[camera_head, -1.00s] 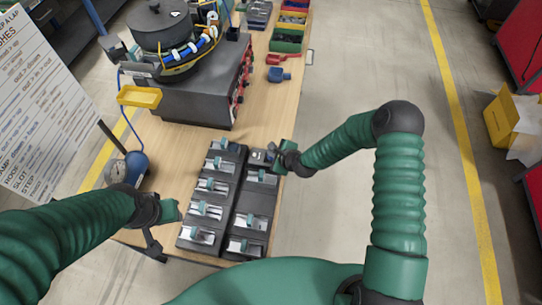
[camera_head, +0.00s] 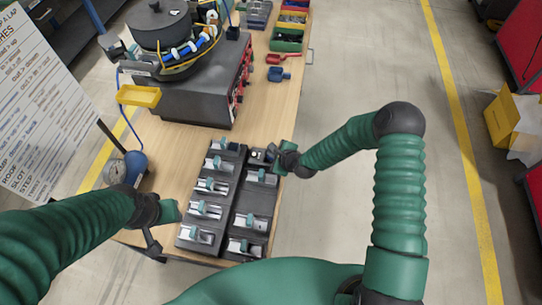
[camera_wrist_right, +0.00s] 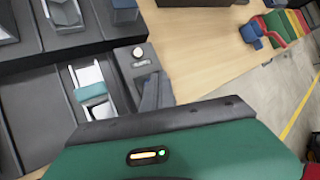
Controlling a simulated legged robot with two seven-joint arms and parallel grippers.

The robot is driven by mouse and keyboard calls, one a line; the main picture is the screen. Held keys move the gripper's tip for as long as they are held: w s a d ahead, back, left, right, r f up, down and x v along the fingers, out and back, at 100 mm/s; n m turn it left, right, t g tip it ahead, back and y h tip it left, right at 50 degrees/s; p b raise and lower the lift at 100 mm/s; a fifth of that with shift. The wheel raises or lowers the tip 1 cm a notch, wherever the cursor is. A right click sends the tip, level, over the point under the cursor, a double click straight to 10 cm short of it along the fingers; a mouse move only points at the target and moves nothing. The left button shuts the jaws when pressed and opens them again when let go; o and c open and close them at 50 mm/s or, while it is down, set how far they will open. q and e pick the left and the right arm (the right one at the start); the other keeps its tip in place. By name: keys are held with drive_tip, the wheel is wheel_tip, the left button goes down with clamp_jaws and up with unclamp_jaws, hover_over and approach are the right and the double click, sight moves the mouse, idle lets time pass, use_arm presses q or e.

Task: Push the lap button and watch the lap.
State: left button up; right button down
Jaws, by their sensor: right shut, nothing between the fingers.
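A small dark box with a round pale button (camera_wrist_right: 138,52) and a small label stands at the far right corner of the slotted trays in the right wrist view. In the head view the box (camera_head: 257,155) is small, beside my right gripper (camera_head: 273,153). My right gripper is shut and empty; its dark fingers (camera_wrist_right: 150,92) are close beside the button box. I cannot tell whether they touch it. My left gripper (camera_head: 170,211) hangs left of the trays, apart from them; its jaws are not clear. The bowl feeder (camera_head: 165,30) stands at the back left.
Two dark slotted trays (camera_head: 228,184) hold pale metal parts with teal pieces. A yellow tray (camera_head: 138,96) projects from the feeder's left. Red and blue scoops (camera_head: 279,74) and coloured bins lie farther back. A gauge (camera_head: 115,172) and signboard are left. Bare wood shows between feeder and trays.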

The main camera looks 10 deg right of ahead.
drive_tip(key=shift+f+b, duration=0.4)
drive_tip(key=shift+f, duration=0.1)
idle(0.4)
drive_tip(key=shift+r, duration=0.1)
drive_tip(key=shift+r+p, duration=0.7)
drive_tip(key=shift+r, duration=0.1)
wheel_tip(320, 180, up, 5)
drive_tip(key=p, duration=0.4)
idle(0.4)
idle(0.3)
